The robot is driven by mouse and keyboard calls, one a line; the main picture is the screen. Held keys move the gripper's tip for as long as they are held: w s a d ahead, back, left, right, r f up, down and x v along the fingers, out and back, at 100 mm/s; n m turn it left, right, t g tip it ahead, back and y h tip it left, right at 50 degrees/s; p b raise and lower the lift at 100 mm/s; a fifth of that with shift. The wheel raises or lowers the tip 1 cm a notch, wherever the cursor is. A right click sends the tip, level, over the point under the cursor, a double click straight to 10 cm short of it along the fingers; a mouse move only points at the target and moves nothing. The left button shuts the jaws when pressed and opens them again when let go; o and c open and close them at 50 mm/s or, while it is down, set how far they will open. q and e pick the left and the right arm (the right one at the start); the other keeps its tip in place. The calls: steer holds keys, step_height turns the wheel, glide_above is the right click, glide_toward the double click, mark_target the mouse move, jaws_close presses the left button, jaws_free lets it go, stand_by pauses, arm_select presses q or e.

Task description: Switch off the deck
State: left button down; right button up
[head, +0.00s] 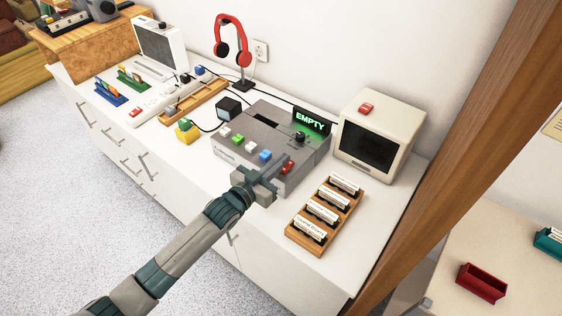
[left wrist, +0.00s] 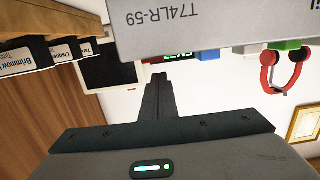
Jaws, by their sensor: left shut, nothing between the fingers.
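The deck (head: 256,140) is a grey box on the white counter, with a lit green display (head: 310,121) reading EMPTY. Its top has a black knob (head: 300,137), white, green and blue (head: 265,155) buttons and a red switch (head: 288,167) near the front right corner. My left gripper (head: 280,161) is shut and empty, with its fingers just beside the red switch; contact cannot be told. In the left wrist view, the shut fingers (left wrist: 158,82) point past the deck's labelled front (left wrist: 185,20), which appears upside down. My right gripper is out of view.
A wooden rack of labelled cartridges (head: 312,221) stands right of the deck. A cream monitor (head: 380,134) with a red button is behind it. Red headphones (head: 231,45) on a stand, a power strip (head: 156,105) and cables lie left and behind. The counter front is fairly clear.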

arm_select(q)
steer(key=shift+w+f, duration=0.1)
steer(key=shift+f, duration=0.55)
steer(key=shift+w+d+r+g+p, duration=0.15)
steer(key=shift+g+p, duration=0.15)
steer(key=shift+p, duration=0.7)
steer(key=shift+f, duration=0.35)
steer(key=shift+r, duration=0.1)
